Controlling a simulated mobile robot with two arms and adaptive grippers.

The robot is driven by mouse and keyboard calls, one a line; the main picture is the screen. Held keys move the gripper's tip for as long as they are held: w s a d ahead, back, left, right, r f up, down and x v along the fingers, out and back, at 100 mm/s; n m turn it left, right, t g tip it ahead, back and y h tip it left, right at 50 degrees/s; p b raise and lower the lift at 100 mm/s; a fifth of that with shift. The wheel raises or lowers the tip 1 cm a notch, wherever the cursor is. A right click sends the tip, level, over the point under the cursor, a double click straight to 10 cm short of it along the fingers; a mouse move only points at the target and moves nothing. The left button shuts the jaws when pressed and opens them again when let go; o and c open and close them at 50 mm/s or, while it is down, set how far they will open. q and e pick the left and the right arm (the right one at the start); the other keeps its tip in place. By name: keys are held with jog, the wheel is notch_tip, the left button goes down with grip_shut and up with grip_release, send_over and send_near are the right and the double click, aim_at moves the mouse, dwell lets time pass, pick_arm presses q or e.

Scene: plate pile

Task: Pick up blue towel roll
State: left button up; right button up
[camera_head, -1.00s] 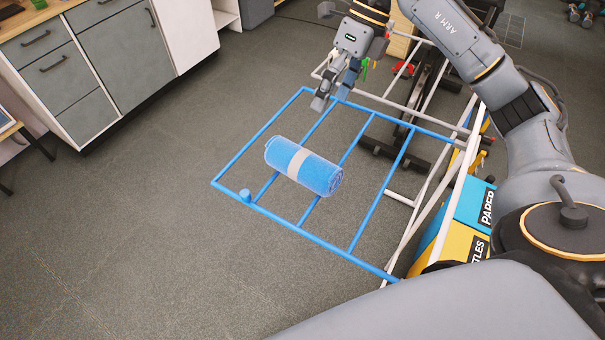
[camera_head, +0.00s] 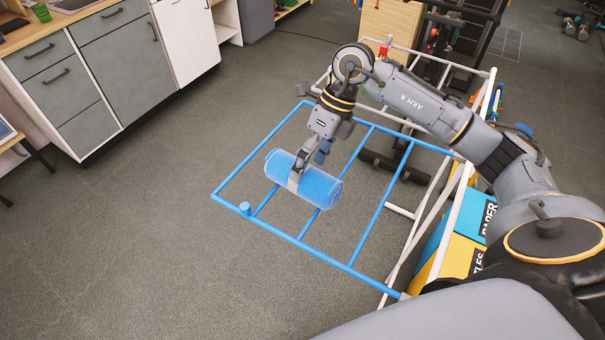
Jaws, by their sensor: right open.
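The blue towel roll (camera_head: 321,188) has a pale band around its middle and lies on the blue rack (camera_head: 299,242), across its bars. My right gripper (camera_head: 307,170) points down at the roll's middle, with its fingers open at the pale band. One finger hides part of the band. I cannot tell whether the fingers touch the roll. My left gripper is not in view.
The rack is joined to a white frame (camera_head: 428,232) on the right. Blue and yellow bins (camera_head: 466,232) stand beyond that frame. Grey cabinets (camera_head: 122,50) line the upper left. The floor (camera_head: 130,230) left of the rack is clear.

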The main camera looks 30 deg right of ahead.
jog(key=x, duration=0.3)
jog(key=shift+w+a+p, duration=0.1)
jog(key=shift+a+p, duration=0.05)
jog(key=shift+p, duration=0.2)
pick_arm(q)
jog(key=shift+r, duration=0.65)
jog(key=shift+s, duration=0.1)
pick_arm(e)
jog(key=shift+c, duration=0.4)
jog(key=c, duration=1.3)
